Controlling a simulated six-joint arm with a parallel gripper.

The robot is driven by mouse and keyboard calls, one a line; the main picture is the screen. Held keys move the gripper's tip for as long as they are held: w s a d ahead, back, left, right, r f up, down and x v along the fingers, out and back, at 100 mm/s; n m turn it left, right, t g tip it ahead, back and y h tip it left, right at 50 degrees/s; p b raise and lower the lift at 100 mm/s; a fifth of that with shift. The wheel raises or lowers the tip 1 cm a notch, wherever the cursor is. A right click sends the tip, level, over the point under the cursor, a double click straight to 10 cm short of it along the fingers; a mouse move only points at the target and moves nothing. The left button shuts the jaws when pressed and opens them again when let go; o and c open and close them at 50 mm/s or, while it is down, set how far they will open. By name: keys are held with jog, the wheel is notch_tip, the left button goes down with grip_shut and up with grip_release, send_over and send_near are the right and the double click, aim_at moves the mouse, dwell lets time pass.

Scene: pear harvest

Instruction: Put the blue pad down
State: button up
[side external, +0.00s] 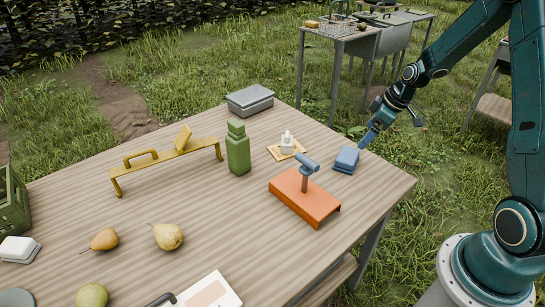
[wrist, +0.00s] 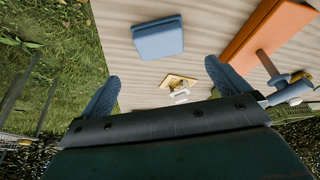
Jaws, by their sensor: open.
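The blue pad (side external: 346,158) lies on the wooden table near its far right edge, and it also shows in the wrist view (wrist: 158,40) as a block with a darker blue edge. My gripper (side external: 369,135) is just behind and above the pad in the side view. In the wrist view the two blue fingers of my gripper (wrist: 164,86) are spread wide with nothing between them. The pad is ahead of the fingertips there, apart from them.
An orange stand (side external: 306,198) with a blue-headed tool stands just left of the pad. A small white bottle on a yellow tile (side external: 287,146) and a green bottle (side external: 238,150) are farther left. The table (side external: 375,185) is bare right of the pad.

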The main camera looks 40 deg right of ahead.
jog(key=shift+r, duration=0.1)
jog(key=s+a+r+m+h, duration=0.1)
jog(key=s+a+r, duration=0.3)
jog(key=a+r, duration=0.3)
jog(key=s+a+r+m, duration=0.1)
jog(key=s+a+r, duration=0.3)
jog(key=r, duration=0.5)
jog(key=s+a+r+m, duration=0.1)
jog(key=s+a+r, duration=0.1)
jog(key=s+a, duration=0.2)
jog(key=s+a+r+m+t, duration=0.1)
jog(key=s+a+r, duration=0.2)
jog(key=s, duration=0.8)
jog(key=shift+a+r+m+h, duration=0.15)
jog(key=shift+a+m+h, duration=0.2)
jog(key=shift+a, duration=0.5)
